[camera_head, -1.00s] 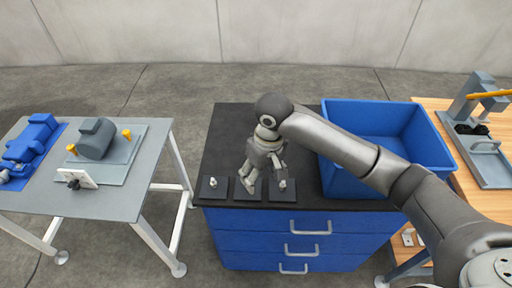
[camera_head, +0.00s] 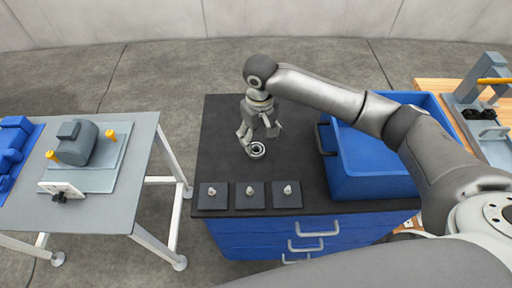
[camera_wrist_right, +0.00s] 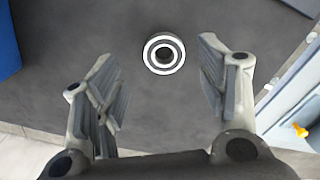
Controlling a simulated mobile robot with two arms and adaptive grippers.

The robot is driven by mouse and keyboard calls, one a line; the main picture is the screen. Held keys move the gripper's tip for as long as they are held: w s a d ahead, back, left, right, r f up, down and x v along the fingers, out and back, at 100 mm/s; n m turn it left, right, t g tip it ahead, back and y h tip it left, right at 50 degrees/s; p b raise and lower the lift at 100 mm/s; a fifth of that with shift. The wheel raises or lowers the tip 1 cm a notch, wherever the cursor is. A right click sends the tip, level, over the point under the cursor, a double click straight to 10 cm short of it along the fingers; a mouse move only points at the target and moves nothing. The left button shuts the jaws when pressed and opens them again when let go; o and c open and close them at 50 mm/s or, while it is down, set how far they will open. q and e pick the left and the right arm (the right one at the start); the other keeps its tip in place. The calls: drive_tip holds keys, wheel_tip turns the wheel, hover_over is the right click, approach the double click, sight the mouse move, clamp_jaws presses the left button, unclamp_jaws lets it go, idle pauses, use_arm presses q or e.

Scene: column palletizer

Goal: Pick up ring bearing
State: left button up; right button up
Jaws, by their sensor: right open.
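The ring bearing (camera_head: 258,153) is a small round metal ring lying flat on the dark top of the blue drawer cabinet (camera_head: 222,160). My right gripper (camera_head: 258,140) points down over that top, just behind the bearing in the head view, with its fingers spread. In the right wrist view the bearing (camera_wrist_right: 164,68) shows whole, with bright rings and a dark middle. It lies between the lines of the two open fingertips and beyond them, and neither finger touches it. The right gripper (camera_wrist_right: 158,72) is empty. My left gripper is not in view.
Three dark square plates with metal pegs (camera_head: 250,204) stand along the cabinet's front edge. A blue bin (camera_head: 350,190) is on its right. A grey table (camera_head: 120,205) with a motor-like part (camera_head: 77,142) is at left. A wooden bench with a press (camera_head: 480,80) is far right.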

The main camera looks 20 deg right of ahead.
sight(256, 152)
drive_tip(key=shift+f, duration=0.3)
drive_tip(key=shift+w+a+f, duration=0.1)
drive_tip(key=shift+w+f, duration=0.1)
drive_tip(key=shift+f, duration=0.15)
drive_tip(key=f, duration=0.1)
drive_tip(key=f+p, duration=0.1)
drive_tip(key=f, duration=0.2)
drive_tip(key=shift+w+a+f+p, duration=0.2)
drive_tip(key=shift+w+f+p, duration=0.1)
drive_tip(key=c, duration=0.5)
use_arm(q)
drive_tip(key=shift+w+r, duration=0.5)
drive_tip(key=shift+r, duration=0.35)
use_arm(e)
drive_tip(key=c, duration=0.7)
